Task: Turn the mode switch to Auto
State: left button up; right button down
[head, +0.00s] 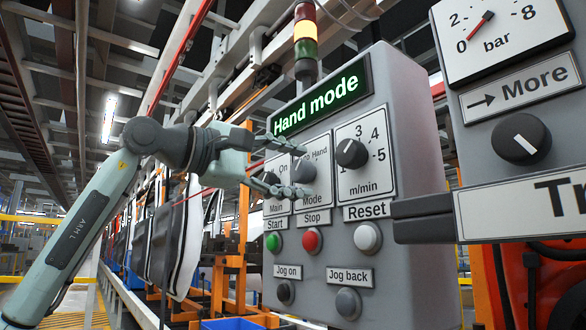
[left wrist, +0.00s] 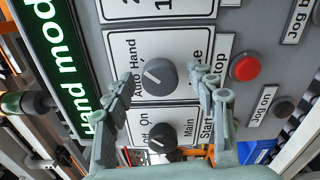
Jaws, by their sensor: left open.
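The mode switch (head: 303,172) is a dark round knob on a white plate marked Auto, Hand and Mode, on the grey control box (head: 412,150). The green display (head: 320,97) above it reads "Hand mode". My left gripper (head: 309,168) is open in front of the plate, one finger above and one below the knob. In the left wrist view the mode knob (left wrist: 159,77) lies between the two open fingertips (left wrist: 160,71), with a gap on each side. Contact is not visible. The fingers cover part of the plate in the head view. My right gripper is not in view.
The Main knob (left wrist: 163,143) sits close beside the mode knob, and the m/min knob (head: 351,153) is to its right. Start (head: 273,241), Stop (head: 312,240) and Reset (head: 368,238) buttons are below. A grey panel with a More knob (head: 521,138) stands at right.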

pick_arm(q)
jog(key=shift+c, duration=0.2)
jog(key=c, duration=1.1)
